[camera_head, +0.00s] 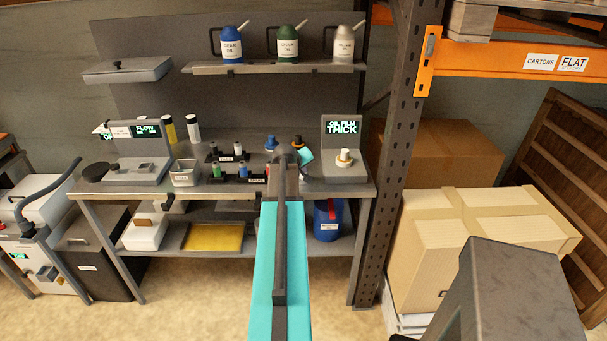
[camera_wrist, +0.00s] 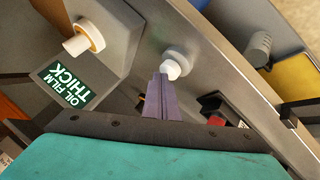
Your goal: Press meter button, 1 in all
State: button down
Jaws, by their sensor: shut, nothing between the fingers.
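The oil film meter (camera_head: 341,127) stands at the right end of the workbench, its display reading "OIL FILM THICK". A white round button (camera_head: 344,157) with a tan ring sits on its base. In the wrist view the display (camera_wrist: 66,83) is at left and the button (camera_wrist: 84,39) at upper left. My gripper (camera_wrist: 162,76) is shut and empty, its fingertips right of the button and apart from it in the picture. The fingertips overlap a white-tipped grey round part (camera_wrist: 175,60); I cannot tell if they touch it. In the head view my arm hides the fingers.
A flow meter (camera_head: 139,152) stands at the bench's left. Small bottles in dark holders (camera_head: 228,163) and a clear container (camera_head: 184,173) stand between. Oil cans (camera_head: 288,44) line the upper shelf. A rack upright (camera_head: 395,150) and cartons (camera_head: 480,225) are at right.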

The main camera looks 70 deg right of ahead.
dwell(0.3)
jog(key=shift+r+p, duration=0.45)
jog(key=shift+r, duration=0.55)
jog(key=shift+r+p, duration=1.2)
jog(key=shift+r, duration=1.3)
